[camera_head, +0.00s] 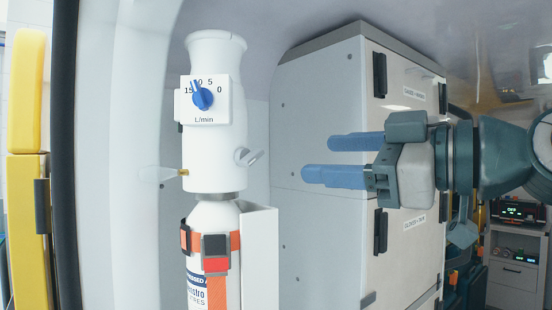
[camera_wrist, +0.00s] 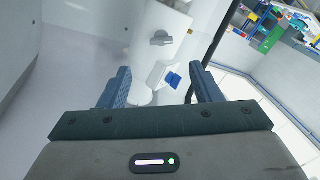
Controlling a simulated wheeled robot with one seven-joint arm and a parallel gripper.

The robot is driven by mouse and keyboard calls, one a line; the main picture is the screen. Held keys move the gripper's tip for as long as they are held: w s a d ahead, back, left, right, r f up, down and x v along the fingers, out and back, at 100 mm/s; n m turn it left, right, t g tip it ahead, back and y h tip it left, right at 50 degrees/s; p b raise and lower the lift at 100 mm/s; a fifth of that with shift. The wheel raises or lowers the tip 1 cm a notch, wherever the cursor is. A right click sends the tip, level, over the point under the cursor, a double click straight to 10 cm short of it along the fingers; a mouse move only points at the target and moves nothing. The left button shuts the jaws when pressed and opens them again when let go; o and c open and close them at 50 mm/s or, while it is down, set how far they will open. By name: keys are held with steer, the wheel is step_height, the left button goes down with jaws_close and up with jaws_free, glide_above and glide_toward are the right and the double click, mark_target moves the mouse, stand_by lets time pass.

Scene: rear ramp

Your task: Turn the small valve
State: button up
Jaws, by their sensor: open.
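A white regulator head (camera_head: 215,150) sits upright on top of a white gas cylinder (camera_head: 214,216). A small grey valve (camera_head: 248,157) with a flat handle sticks out of its right side; it also shows in the wrist view (camera_wrist: 160,39). A blue dial (camera_head: 203,98) on a white plate marked L/min is on the front; the wrist view shows it too (camera_wrist: 172,80). My gripper (camera_head: 318,158) is open and empty, to the right of the small valve and apart from it, fingers pointing left at about its height. In the wrist view both fingers (camera_wrist: 160,70) are spread.
A grey cabinet (camera_head: 318,150) with black handles stands behind my gripper. A white bracket (camera_head: 260,255) and orange strap (camera_head: 186,241) hold the cylinder. A yellow padded piece (camera_head: 26,90) and dark post are at left. Open space lies between my fingers and the regulator.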

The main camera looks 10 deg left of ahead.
mark_target(258, 158)
steer(key=p+x, duration=0.2)
steer(key=x, duration=0.9)
steer(key=shift+w+f+p, duration=0.1)
steer(key=shift+w+p, duration=0.05)
steer(key=shift+p, duration=0.2)
